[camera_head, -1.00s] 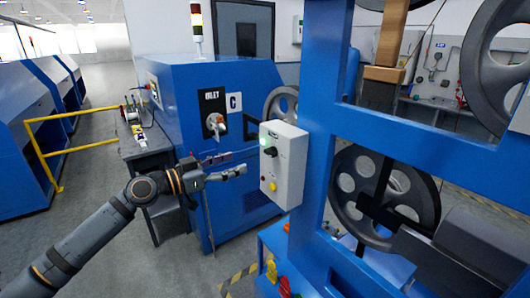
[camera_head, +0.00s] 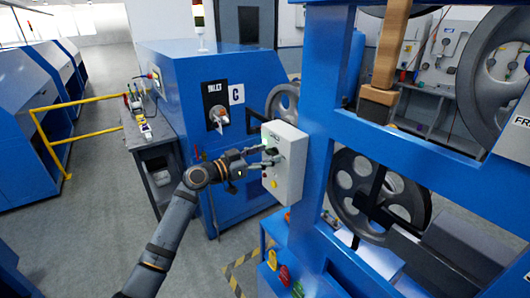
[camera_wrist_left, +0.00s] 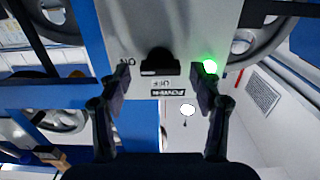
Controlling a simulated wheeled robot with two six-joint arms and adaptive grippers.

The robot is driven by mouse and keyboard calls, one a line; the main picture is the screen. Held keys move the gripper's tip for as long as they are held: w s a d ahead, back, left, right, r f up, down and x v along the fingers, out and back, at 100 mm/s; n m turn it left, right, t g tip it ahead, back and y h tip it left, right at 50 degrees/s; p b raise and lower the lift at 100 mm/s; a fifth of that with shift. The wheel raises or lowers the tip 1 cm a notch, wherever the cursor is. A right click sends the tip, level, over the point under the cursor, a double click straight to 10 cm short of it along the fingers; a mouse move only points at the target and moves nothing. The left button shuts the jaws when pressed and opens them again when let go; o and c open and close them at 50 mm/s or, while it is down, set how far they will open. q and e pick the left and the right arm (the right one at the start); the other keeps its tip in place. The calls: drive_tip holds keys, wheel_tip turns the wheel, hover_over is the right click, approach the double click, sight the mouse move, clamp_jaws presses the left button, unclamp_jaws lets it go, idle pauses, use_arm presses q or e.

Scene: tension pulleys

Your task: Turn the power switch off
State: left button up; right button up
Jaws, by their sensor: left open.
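The grey control box (camera_head: 291,178) is fixed to the blue machine frame. The black power switch knob (camera_wrist_left: 159,62) is on its face, between ON and OFF marks and a POWER label (camera_wrist_left: 168,93) that appears upside down. The green lamp (camera_wrist_left: 211,66) beside the knob is lit. My left gripper (camera_head: 270,157) is open at the box face. In the left wrist view, its fingers (camera_wrist_left: 163,76) are on either side of the knob, with gaps between them and it. In the head view the fingers partly hide the knob. My right gripper is not in view.
The blue frame (camera_head: 316,130) with large wheels stands just right of the box. A blue cabinet (camera_head: 180,95) with a round valve is behind my arm. A yellow rail (camera_head: 50,140) and a small grey table (camera_head: 147,135) are at the left.

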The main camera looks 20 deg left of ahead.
use_arm(q)
drive_tip(key=shift+c, duration=0.4)
drive_tip(key=shift+c, duration=1.3)
drive_tip(key=c, duration=0.8)
